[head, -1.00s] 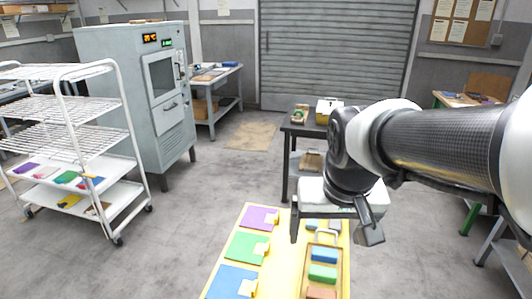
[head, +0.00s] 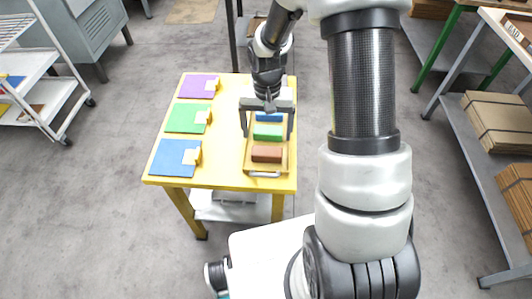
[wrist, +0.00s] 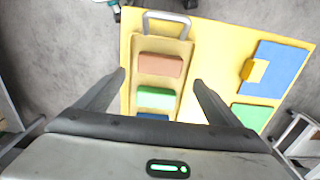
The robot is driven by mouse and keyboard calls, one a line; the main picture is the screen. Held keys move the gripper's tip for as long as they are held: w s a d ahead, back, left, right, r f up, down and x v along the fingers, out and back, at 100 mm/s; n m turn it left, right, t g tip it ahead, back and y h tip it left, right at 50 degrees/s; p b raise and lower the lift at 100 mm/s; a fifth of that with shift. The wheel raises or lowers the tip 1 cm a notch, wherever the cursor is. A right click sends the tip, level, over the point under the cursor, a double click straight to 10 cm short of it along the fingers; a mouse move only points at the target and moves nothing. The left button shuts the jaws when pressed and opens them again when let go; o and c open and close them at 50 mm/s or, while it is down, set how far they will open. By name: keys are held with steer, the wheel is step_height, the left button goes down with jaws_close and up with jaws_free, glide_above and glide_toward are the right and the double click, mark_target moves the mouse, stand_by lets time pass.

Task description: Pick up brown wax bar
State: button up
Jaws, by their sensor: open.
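The brown wax bar (head: 267,154) lies at the near end of a wooden tray (head: 250,166) on the yellow table (head: 222,177). It also shows in the wrist view (wrist: 160,65), toward the tray's handle end. A green bar (head: 268,131) and a blue bar (head: 268,116) lie behind it in the same tray. My gripper (head: 268,130) is above the tray, around the green and blue bars as seen from the head. In the wrist view my gripper (wrist: 160,82) has its fingers wide apart on either side of the tray, with nothing between them.
Purple (head: 198,87), green (head: 188,118) and blue (head: 175,158) pads with yellow blocks lie along the table's left side. A metal handle (head: 264,174) stands at the tray's near end. A white rack (head: 45,88) is far left; a grey shelf (head: 470,130) is right.

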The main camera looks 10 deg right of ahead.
mark_target(267, 151)
step_height(267, 151, down, 10)
steer(key=shift+w+f+b, duration=0.15)
steer(key=shift+f+b, duration=0.1)
steer(key=shift+b, duration=0.45)
steer(key=c, duration=0.9)
